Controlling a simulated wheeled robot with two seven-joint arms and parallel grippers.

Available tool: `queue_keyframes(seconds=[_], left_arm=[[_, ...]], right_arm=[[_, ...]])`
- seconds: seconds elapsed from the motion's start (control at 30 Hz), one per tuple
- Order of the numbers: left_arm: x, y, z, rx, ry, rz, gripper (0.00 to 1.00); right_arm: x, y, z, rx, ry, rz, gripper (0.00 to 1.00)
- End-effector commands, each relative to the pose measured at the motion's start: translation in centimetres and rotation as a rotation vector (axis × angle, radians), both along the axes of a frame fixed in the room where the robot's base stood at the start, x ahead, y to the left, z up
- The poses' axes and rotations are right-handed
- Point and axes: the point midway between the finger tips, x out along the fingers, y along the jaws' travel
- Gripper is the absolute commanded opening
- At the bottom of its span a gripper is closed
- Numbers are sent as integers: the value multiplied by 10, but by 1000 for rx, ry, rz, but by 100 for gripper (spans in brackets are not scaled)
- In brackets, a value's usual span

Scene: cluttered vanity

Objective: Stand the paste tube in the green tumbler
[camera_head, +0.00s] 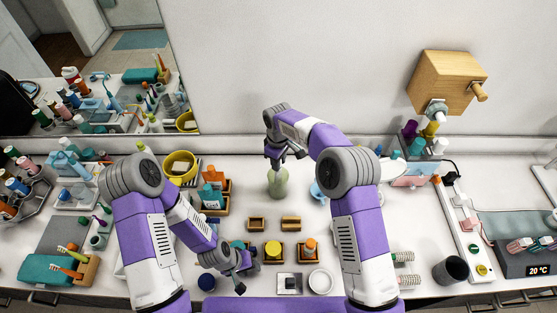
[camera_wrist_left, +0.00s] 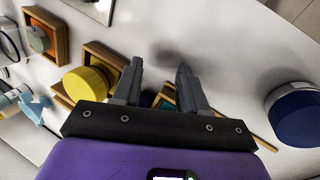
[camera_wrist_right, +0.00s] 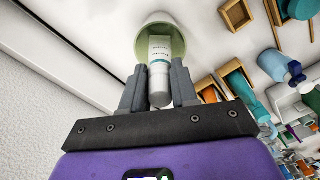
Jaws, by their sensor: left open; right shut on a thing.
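The green tumbler (camera_head: 277,187) stands on the counter near the back wall, below my right gripper (camera_head: 276,158). In the right wrist view the tumbler (camera_wrist_right: 147,31) is pale green with its mouth facing the camera. The paste tube (camera_wrist_right: 160,52), white with a grey-blue band and a grey end, is between the fingers of my right gripper (camera_wrist_right: 159,70), which is shut on it. The tube's far part overlaps the tumbler's mouth and looks inside it; its depth is unclear. My left gripper (camera_wrist_left: 156,77) is open and empty, low over the front of the counter, also in the head view (camera_head: 238,288).
Small wooden trays hold a yellow-lidded jar (camera_head: 273,249) and an orange-topped item (camera_head: 310,246) at the front. A dark blue jar (camera_wrist_left: 297,112) is beside my left gripper. A yellow bowl (camera_head: 181,167) and bottles stand left of the tumbler.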

Motion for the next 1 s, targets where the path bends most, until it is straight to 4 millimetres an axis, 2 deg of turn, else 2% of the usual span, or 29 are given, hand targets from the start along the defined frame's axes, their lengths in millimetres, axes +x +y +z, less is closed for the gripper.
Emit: queue_keyframes(seconds=[0.23,0.27,0.43,0.77,1.0], left_arm=[[0,0,0,0,0,0,43],[0,0,0,0,0,0,43],[0,0,0,0,0,0,43],[0,0,1,0,0,0,43],[0,0,16,0,0,0,43]], right_arm=[[0,0,0,1,-1,0,0],[0,0,0,1,-1,0,33],[0,0,0,1,-1,0,58],[0,0,2,0,0,0,58],[0,0,24,1,-2,0,58]])
